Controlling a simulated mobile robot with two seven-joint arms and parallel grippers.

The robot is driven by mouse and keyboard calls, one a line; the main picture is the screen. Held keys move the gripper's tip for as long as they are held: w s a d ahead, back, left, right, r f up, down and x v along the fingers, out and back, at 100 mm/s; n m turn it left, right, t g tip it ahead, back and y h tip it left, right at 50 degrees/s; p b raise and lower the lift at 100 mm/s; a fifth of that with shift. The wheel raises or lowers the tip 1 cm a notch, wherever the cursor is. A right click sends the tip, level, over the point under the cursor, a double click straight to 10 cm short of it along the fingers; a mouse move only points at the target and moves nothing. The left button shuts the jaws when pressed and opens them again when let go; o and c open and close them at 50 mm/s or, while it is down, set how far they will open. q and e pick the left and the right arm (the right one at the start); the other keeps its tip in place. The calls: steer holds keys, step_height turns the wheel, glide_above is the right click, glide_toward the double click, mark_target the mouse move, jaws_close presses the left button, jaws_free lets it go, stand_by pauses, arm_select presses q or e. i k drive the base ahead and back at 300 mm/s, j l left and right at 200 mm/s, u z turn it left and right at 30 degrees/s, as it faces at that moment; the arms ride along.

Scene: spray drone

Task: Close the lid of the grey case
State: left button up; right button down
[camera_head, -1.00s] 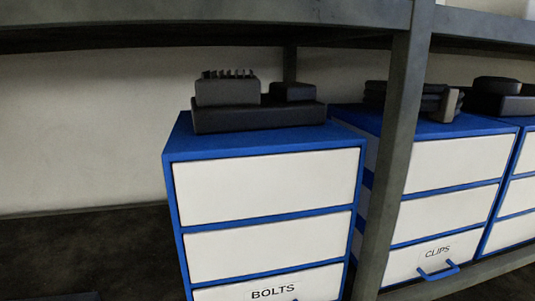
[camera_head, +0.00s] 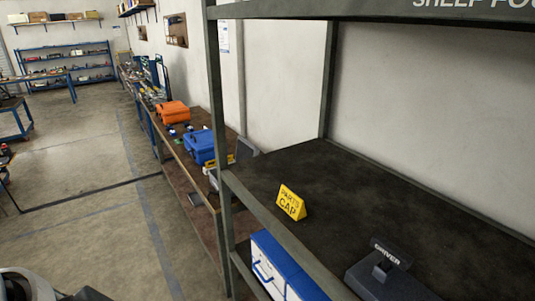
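A grey panel (camera_head: 247,150) stands raised on the long bench just behind the shelf post. It may be the open lid of the grey case, but the post and the shelf hide most of what is there, so I cannot tell. Neither of my grippers is in view. A dark and grey part at the bottom left corner may be part of my own body.
The bench (camera_head: 174,150) runs along the wall with a blue case (camera_head: 199,146) and an orange case (camera_head: 172,112). The near shelf (camera_head: 300,165) holds a yellow sign (camera_head: 291,203) and a "DRIVER" holder (camera_head: 385,275). Open floor (camera_head: 90,215) lies at left.

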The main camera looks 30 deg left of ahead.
mark_target(245, 149)
steer(key=i+j+u, duration=0.15)
steer(key=u, duration=0.25)
steer(key=i+j+u, duration=0.15)
steer(key=j+u, duration=0.2)
steer(key=i+j+u, duration=0.1)
steer(key=u, duration=0.3)
steer(key=j+z, duration=0.45)
steer(key=j, duration=1.25)
steer(key=i+j+u, duration=0.55)
steer(key=i+u, duration=0.7)
steer(key=i, duration=0.2)
steer(key=i+l+z, duration=0.15)
steer(key=i+z, duration=0.8)
steer(key=i+j+z, duration=0.3)
steer(key=i+z, duration=0.15)
steer(key=i+j+z, duration=0.45)
steer(key=i+z, duration=0.8)
steer(key=i+j+z, duration=0.2)
steer(key=i+z, duration=0.2)
steer(key=i+j+z, duration=0.25)
steer(key=z, duration=0.15)
steer(key=i+j, duration=0.05)
steer(key=i, duration=0.05)
